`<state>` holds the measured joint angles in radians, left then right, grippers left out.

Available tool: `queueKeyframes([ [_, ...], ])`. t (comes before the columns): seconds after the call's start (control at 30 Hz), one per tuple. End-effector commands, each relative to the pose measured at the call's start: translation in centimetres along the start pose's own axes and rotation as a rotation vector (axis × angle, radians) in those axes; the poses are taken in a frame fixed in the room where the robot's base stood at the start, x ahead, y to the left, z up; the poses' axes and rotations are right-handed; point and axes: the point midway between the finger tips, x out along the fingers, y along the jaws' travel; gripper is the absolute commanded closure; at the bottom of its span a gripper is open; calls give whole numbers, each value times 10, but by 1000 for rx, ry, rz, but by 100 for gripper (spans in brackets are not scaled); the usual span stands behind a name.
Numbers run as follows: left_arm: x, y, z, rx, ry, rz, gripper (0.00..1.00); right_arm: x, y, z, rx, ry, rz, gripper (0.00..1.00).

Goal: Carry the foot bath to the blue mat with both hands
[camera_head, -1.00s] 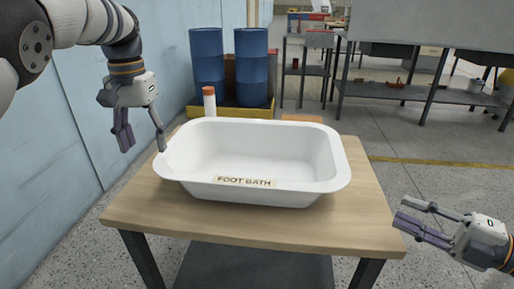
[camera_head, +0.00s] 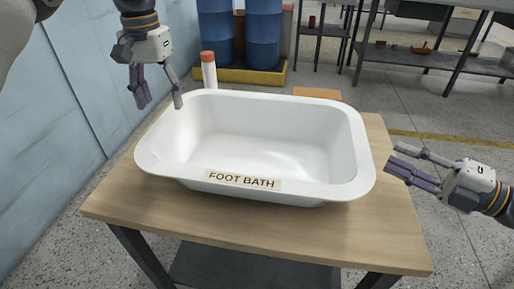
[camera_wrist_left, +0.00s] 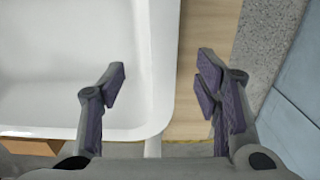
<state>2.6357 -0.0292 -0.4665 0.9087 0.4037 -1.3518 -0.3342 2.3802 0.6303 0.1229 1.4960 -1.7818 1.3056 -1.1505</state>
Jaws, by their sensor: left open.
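The foot bath (camera_head: 262,141) is a white, rectangular tub with a wide rim and a front label. It stands upright on a wooden table (camera_head: 250,232). My left gripper (camera_head: 160,100) is open above the tub's far left corner. In the left wrist view, the fingers of my left gripper (camera_wrist_left: 160,85) show one over the inside of the tub (camera_wrist_left: 150,60) and one outside its rim; contact cannot be told. My right gripper (camera_head: 415,166) is open and empty, just right of the tub's right rim, its fingers pointing at it. No blue mat is in view.
A white bottle with an orange cap (camera_head: 208,70) and an orange-brown block (camera_head: 317,93) are at the table's far side. Blue barrels (camera_head: 262,38) stand behind on a yellow-edged tray. A blue wall (camera_head: 60,110) runs close on the left.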

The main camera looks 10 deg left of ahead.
Motion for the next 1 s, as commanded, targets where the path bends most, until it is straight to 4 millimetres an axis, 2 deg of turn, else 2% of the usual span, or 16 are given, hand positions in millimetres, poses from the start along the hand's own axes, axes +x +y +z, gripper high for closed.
queueKeyframes([
  [0.1,24,0,0,1,-3,-1,43,23,0,0,0,2,0,72],
  [0.3,54,0,0,1,-3,-1,43,54,0,0,-1,1,0,72],
  [0.47,64,0,0,1,-1,0,43,64,0,0,0,-1,0,72],
  [0.73,66,0,0,1,0,0,43,65,0,0,0,-1,0,72],
  [0.77,66,0,0,1,0,0,47,65,0,0,0,-1,0,76],
  [0.87,66,0,0,1,0,0,70,65,0,0,0,-1,0,99],
  [1.0,65,0,0,1,0,-1,100,65,0,0,0,-1,0,100],
])
